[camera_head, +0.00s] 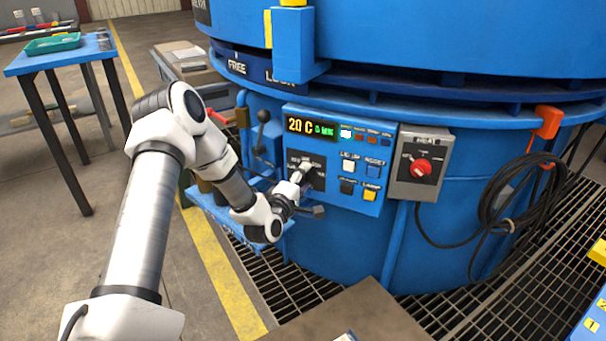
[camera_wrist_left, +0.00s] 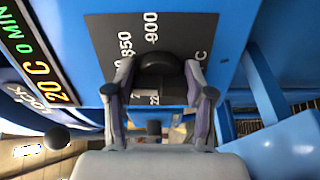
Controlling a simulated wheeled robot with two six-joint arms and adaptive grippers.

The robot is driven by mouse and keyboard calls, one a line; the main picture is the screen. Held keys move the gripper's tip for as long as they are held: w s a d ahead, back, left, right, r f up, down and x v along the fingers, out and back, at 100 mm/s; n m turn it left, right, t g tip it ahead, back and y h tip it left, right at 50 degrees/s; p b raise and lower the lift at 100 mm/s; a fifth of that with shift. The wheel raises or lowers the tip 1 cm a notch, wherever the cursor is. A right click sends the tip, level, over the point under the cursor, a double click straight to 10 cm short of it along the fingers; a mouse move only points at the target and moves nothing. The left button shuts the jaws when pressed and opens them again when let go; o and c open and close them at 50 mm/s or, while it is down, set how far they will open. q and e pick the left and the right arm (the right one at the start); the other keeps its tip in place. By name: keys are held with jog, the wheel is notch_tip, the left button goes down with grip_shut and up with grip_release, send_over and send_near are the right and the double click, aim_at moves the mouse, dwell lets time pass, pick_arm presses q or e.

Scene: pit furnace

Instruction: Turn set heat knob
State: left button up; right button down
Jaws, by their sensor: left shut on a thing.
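The set heat knob is a black round knob (camera_wrist_left: 160,63) on a dark dial plate (camera_wrist_left: 112,32) marked with numbers such as 850 and 900 in the left wrist view. My left gripper (camera_wrist_left: 160,80) is shut on this knob, one finger on each side. In the head view my left gripper (camera_head: 303,172) reaches the dark dial plate (camera_head: 318,178) on the blue control panel (camera_head: 330,202) and hides most of the knob. The display (camera_head: 310,126) above it reads 20 C and 0 MIN. My right gripper is in neither view.
A grey box with a red HEAT knob (camera_head: 421,167) is right of the panel. Several buttons, including a yellow one (camera_head: 370,195), sit beside the dial. A lever (camera_head: 263,118) stands at the panel's left. Black cable (camera_head: 505,205) hangs at right. A blue table (camera_head: 62,60) stands at left.

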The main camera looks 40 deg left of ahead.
pick_arm(q)
jog(key=m+p, duration=0.2)
jog(key=m, duration=0.3)
jog(key=shift+p, duration=0.35)
jog(key=shift+f+m+p, duration=0.15)
jog(key=shift+m+p, duration=0.4)
jog(key=shift+m, duration=0.55)
jog(key=o, duration=1.2)
jog(key=shift+c, duration=0.2)
jog(key=shift+s, duration=0.15)
jog(key=v, duration=1.1)
jog(key=shift+s, duration=0.35)
